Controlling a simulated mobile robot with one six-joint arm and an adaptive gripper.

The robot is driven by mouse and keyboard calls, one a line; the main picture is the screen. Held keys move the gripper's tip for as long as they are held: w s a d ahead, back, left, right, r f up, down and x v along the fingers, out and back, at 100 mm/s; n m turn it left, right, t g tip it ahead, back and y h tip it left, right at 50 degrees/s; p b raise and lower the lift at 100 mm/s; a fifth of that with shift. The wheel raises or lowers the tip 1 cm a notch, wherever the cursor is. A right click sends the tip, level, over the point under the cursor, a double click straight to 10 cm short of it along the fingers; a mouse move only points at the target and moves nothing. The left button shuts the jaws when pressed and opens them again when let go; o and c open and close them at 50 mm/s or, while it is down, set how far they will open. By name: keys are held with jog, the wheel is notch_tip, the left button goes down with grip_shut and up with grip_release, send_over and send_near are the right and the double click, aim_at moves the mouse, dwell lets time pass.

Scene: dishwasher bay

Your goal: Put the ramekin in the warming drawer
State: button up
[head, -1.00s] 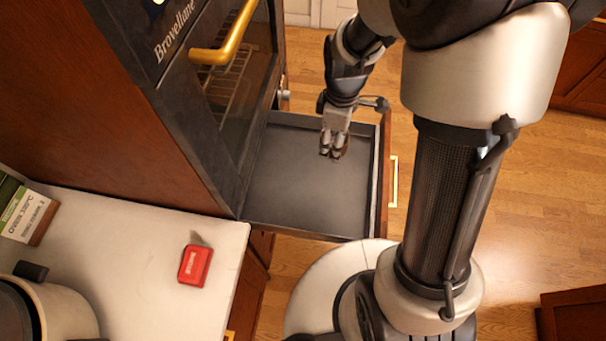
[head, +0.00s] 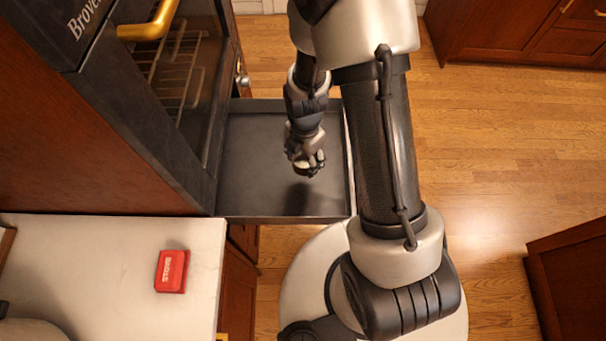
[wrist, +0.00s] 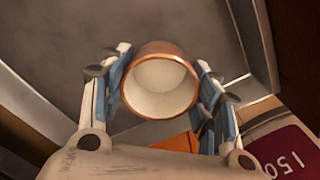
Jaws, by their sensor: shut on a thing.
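The ramekin (wrist: 160,88) is a small round cup with a brown outside and a cream inside. In the wrist view its open mouth faces the camera. My gripper (wrist: 162,95) has a finger on each side of it and is shut on it. In the head view my gripper (head: 307,166) is over the open warming drawer (head: 250,160), with a shadow on the drawer floor below. Little of the ramekin shows there between the fingers. The drawer is a dark, flat tray, pulled out and empty where visible. Its grey floor also shows in the wrist view (wrist: 60,50).
The dark oven cabinet (head: 90,150) with a gold handle (head: 147,27) stands left of the drawer. A pale counter (head: 90,260) at lower left holds a red box (head: 172,271). Wooden cabinets (head: 560,270) stand at right, with open floor between.

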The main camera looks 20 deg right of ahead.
aim_at(304, 179)
notch_tip(304, 179, down, 9)
jog(key=b, duration=0.2)
jog(key=shift+r+b, duration=0.1)
jog(key=shift+b, duration=0.2)
jog(key=shift+f, duration=0.2)
jog(key=o, duration=1.1)
jog(key=shift+o, duration=0.2)
